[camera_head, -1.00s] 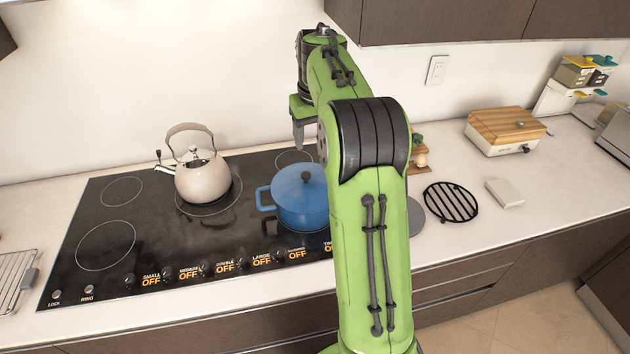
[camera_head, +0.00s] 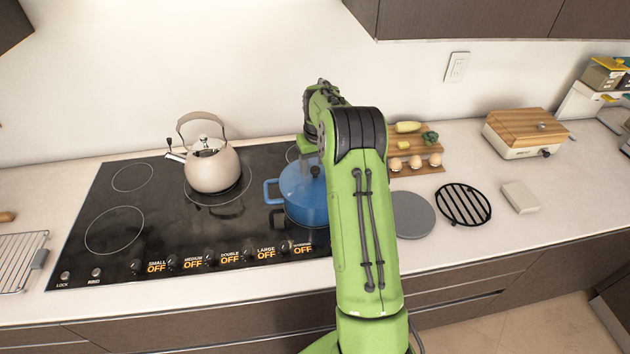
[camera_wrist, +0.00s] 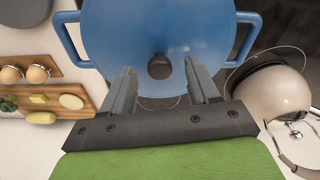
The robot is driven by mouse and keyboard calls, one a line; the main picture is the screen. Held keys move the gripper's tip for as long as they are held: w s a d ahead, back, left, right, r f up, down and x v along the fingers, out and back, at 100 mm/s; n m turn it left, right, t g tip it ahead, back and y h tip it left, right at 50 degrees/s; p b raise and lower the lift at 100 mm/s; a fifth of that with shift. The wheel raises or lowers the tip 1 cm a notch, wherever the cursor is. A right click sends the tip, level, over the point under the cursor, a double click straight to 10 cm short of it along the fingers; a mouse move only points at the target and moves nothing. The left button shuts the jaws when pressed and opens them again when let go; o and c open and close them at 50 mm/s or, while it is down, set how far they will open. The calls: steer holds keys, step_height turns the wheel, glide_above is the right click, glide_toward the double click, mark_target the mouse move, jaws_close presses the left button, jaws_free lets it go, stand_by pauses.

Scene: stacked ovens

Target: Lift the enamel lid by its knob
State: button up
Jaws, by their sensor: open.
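The blue enamel pot (camera_head: 303,201) stands on the right part of the black cooktop, with its blue lid (camera_head: 298,180) on. The lid's dark knob (camera_wrist: 159,66) shows in the wrist view, just beyond and between the fingertips. In the head view the knob shows small at the lid's top, close to my arm. My gripper (camera_wrist: 162,78) is open and empty above the lid, its two fingers on either side of the knob's line. I cannot tell the exact height of the fingertips over the knob. My arm hides the pot's right side in the head view.
A cream kettle (camera_head: 213,167) stands left of the pot on the cooktop (camera_head: 120,205). Right of my arm are a wooden board with eggs (camera_head: 416,163), a grey disc (camera_head: 412,214), a black trivet (camera_head: 463,204) and a wooden-topped box (camera_head: 525,132). Upper cabinets (camera_head: 470,18) hang above.

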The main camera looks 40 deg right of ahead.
steer(key=shift+w+d+f, duration=0.1)
steer(key=shift+w+f, duration=0.1)
steer(key=shift+f, duration=0.3)
steer(key=shift+s, duration=0.1)
steer(key=shift+c, duration=0.8)
jaws_close()
steer(key=shift+r, duration=0.1)
